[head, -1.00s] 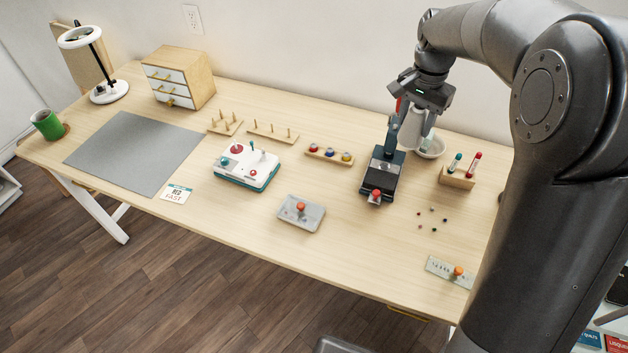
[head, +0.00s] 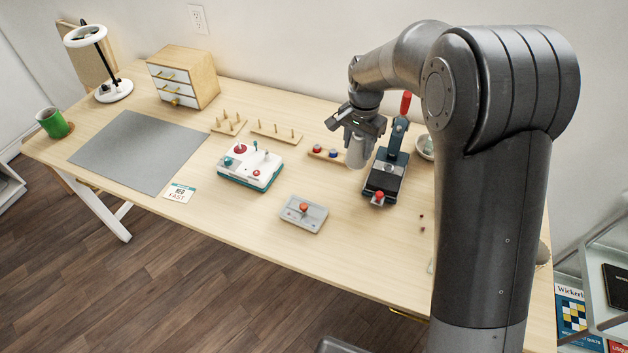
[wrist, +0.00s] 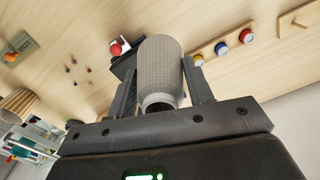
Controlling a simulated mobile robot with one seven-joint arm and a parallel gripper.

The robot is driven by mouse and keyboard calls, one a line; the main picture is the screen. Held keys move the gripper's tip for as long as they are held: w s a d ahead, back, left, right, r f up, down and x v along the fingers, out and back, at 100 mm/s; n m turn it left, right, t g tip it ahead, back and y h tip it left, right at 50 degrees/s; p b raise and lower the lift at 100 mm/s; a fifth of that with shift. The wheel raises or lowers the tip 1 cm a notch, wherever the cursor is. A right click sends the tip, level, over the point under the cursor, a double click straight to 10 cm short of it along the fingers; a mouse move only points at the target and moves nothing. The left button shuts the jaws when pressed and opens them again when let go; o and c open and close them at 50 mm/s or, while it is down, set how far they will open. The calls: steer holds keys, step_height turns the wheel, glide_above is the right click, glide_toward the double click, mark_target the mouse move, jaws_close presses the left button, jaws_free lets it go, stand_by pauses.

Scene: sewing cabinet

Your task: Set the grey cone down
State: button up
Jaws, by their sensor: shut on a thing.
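The grey cone (head: 357,152) is a pale, ribbed spool shape hanging below my gripper (head: 357,136) in the head view. In the wrist view the cone (wrist: 161,70) sits between the two dark fingers of my gripper (wrist: 160,78), which is shut on it. The cone appears to be above the table, just left of the dark press, and it partly hides the small bobbin rack behind it. I cannot tell how large the gap to the table is.
The press (head: 385,180) with a red-topped lever is close on the right. The bobbin rack (head: 314,154) is close on the left. The grey mat (head: 135,150) is bare.

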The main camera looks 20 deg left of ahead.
steer(key=shift+s+a+f, duration=0.2)
steer(key=shift+a+f, duration=1.75)
steer(key=shift+s+a+f, duration=0.15)
steer(key=shift+a+f, duration=1.75)
steer(key=shift+f, duration=0.05)
steer(key=shift+s+a+f, duration=0.2)
steer(key=shift+a+f, duration=1.75)
steer(key=shift+f, duration=0.1)
steer(key=o, duration=1)
step_height(320, 180, up, 12)
steer(key=shift+r, duration=0.1)
